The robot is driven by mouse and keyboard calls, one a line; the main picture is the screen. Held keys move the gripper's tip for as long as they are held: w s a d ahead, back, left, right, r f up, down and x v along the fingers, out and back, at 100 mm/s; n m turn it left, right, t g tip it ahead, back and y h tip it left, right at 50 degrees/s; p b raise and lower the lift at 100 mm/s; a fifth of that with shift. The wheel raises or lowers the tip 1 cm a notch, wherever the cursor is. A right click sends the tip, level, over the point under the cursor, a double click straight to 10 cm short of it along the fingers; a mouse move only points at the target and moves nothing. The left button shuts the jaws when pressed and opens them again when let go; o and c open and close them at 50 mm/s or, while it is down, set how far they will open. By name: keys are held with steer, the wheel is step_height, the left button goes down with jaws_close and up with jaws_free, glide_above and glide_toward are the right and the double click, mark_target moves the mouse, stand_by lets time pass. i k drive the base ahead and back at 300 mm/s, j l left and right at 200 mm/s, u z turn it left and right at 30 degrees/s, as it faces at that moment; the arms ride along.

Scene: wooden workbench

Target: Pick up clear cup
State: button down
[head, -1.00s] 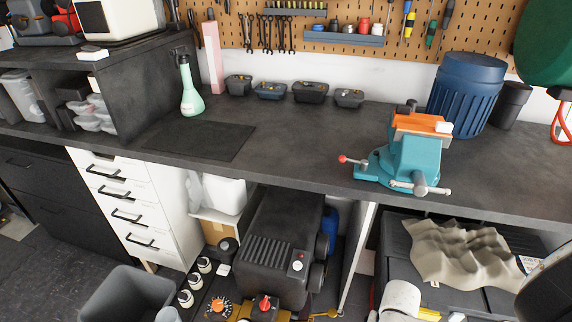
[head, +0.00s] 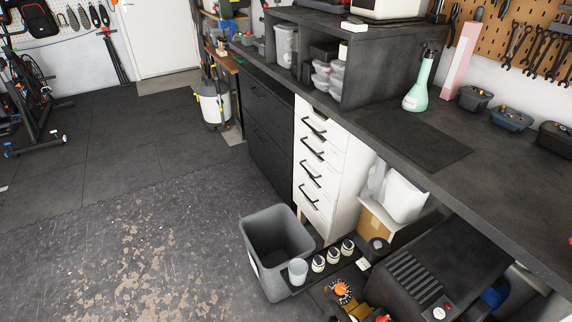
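A small translucent cup (head: 298,271) stands upright low down at the bottom middle, beside the front right of a grey bin (head: 262,282). It looks like the clear cup and appears empty, though it is too small to be certain. A taller clear container (head: 285,46) stands in the bench-top shelf, with clear lidded tubs (head: 328,78) stacked to its right. My gripper is not in view.
Several small jars (head: 333,255) stand in a row right of the cup. A black machine (head: 432,272) sits under the bench at right. White drawers (head: 322,165) stand behind the bin. Open floor (head: 130,235) lies to the left.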

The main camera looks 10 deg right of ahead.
mark_target(298, 267)
steer(key=i+j+z, duration=0.25)
steer(key=i+j, duration=0.15)
steer(key=j, duration=0.2)
steer(key=i+j+z, duration=0.3)
steer(key=j, duration=0.35)
steer(key=i+j+z, duration=0.1)
steer(key=j, duration=0.25)
steer(key=i, duration=0.1)
